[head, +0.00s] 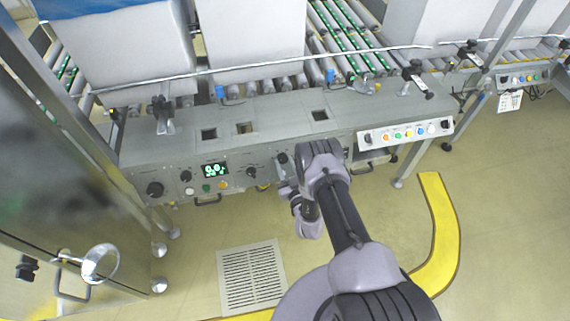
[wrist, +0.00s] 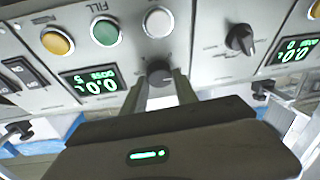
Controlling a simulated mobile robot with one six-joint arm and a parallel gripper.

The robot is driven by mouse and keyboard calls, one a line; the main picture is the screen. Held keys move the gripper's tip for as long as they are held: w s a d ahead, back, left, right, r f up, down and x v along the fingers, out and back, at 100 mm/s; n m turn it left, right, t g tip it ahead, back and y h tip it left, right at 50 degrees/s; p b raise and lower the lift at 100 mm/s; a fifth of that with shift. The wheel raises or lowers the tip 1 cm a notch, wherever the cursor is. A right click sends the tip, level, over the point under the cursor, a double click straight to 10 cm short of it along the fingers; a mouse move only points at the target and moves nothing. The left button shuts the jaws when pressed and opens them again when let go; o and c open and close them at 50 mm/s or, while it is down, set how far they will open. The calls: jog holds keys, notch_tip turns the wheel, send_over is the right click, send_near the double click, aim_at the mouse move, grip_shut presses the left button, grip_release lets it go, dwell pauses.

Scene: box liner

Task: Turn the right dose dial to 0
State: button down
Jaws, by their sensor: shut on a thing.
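My gripper (wrist: 160,80) has its two fingers on either side of a small dark round dial (wrist: 159,70) on the grey panel, and it is shut on that dial. The fingers partly cover the dial, so its pointer cannot be read. A green-lit display (wrist: 92,84) left of the dial seems to show 0.0, tilted in the picture. A second display (wrist: 297,49) is cut by the right edge. In the head view my wrist (head: 308,212) is at the front of the panel; the fingertips are hidden or too small to tell.
A white button (wrist: 158,22), a green button (wrist: 105,31), a yellow button (wrist: 57,42) and a black selector knob (wrist: 239,39) surround the dial. Open floor lies in front.

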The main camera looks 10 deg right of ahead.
jog(key=n, duration=0.1)
jog(key=n+y+p, duration=0.1)
jog(key=n, duration=0.1)
jog(key=shift+d+r+n+g, duration=0.1)
jog(key=shift+r+n+g, duration=0.1)
jog(key=shift+n+g, duration=0.1)
jog(key=n+y, duration=0.1)
jog(key=n, duration=0.1)
jog(key=n+g+p, duration=0.1)
jog(key=n, duration=0.1)
jog(key=shift+w+r+y, duration=0.1)
jog(key=shift+y, duration=0.3)
jog(key=n+g+p, duration=0.1)
jog(key=n, duration=0.2)
jog(key=n+g+p, duration=0.1)
jog(key=n, duration=0.2)
jog(key=shift+y, duration=0.4)
jog(key=shift+d+n, duration=0.1)
jog(key=shift+n, duration=0.2)
jog(key=c, duration=1)
grip_release()
jog(key=shift+o, duration=0.2)
